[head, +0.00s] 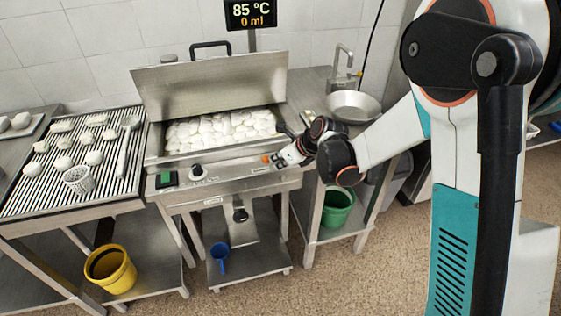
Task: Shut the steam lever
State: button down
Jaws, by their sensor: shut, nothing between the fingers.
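The cooker (230,176) is a steel box with its lid raised and white pieces inside. A small orange-red piece (266,158) shows at the right of its front panel, and it looks like the steam lever's handle. Most of the lever is too small or hidden to make out, so its angle cannot be told. My gripper (279,160) is shut and empty, just right of the orange piece. I cannot tell whether they touch.
The panel also carries a round knob (197,171) and a green switch (166,180). The open lid (215,85) stands behind. A slatted table (40,195) with white lumps and a perforated basket (78,180) is at left. A steel bowl (353,104) is at right.

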jog(key=shift+w+a, duration=0.35)
jog(key=shift+a, duration=0.4)
jog(key=shift+w+a, duration=0.35)
jog(key=shift+a, duration=0.4)
jog(key=shift+s+d, duration=0.1)
